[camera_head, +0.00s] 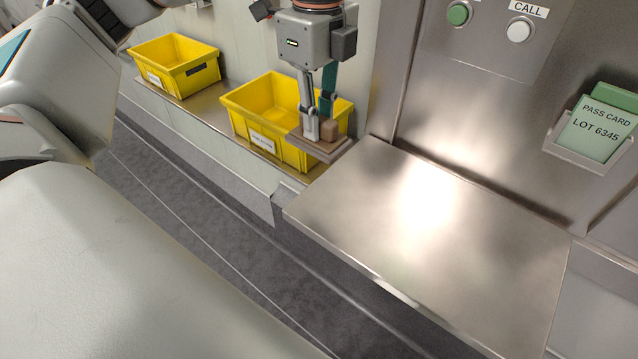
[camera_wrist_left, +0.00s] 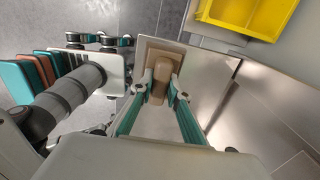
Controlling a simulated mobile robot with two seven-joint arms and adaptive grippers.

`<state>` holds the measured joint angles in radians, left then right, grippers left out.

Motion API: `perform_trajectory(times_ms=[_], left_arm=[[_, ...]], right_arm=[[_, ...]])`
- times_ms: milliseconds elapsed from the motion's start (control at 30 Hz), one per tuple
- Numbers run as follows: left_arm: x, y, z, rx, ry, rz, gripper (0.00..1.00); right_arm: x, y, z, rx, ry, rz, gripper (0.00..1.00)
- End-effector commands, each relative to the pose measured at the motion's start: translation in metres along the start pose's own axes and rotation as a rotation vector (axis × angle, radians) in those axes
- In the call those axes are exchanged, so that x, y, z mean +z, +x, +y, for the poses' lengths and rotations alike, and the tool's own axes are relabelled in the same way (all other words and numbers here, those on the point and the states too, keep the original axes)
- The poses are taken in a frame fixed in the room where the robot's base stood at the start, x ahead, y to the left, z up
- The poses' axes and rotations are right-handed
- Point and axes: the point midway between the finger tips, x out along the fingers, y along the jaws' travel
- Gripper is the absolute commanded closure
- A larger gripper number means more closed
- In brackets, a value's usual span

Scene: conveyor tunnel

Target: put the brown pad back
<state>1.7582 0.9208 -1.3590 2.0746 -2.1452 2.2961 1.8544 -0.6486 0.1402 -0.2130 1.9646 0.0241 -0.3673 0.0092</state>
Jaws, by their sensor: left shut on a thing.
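The brown pad (camera_head: 340,152) is a flat, squarish plate with a tan block handle (camera_head: 329,131) on top. My left gripper (camera_head: 321,127) comes from above and is shut on the handle. It holds the pad roughly level, in front of the right-hand yellow bin and hiding part of it. I cannot tell whether the pad touches the ledge. In the left wrist view the pad (camera_wrist_left: 148,48) shows beyond the left fingertips (camera_wrist_left: 160,92), with the handle between them. My right gripper is not clearly seen in either view.
Two yellow bins, left (camera_head: 170,70) and right (camera_head: 262,112), stand on a narrow ledge (camera_head: 205,108). A bare steel table (camera_head: 440,245) lies to the right. Behind it is a steel wall with CALL button (camera_head: 518,31) and a green pass card (camera_head: 598,125) in a holder.

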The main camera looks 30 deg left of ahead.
Motion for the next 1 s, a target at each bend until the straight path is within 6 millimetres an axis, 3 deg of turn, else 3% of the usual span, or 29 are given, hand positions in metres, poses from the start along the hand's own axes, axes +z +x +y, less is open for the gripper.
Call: perform_trajectory(times_ms=[200,400,667,900,1000], left_arm=[[0.000,0.056,0.001,0.005,0.002,0.000,1.00],[0.000,0.091,0.001,0.002,0.001,0.000,1.00],[0.000,0.108,0.000,0.000,0.002,0.000,1.00],[0.000,0.141,0.000,0.001,0.002,0.000,1.00],[0.000,0.144,-0.001,-0.002,0.002,0.000,1.00]], right_arm=[[0.006,0.002,-0.001,-0.001,0.000,-0.006,0.60],[0.009,0.003,-0.002,-0.002,0.000,-0.009,0.60],[0.009,0.003,-0.002,-0.002,0.000,-0.009,0.60],[0.009,0.003,-0.001,-0.001,0.001,-0.008,0.60],[0.008,0.003,-0.001,-0.001,0.001,-0.007,0.60]])
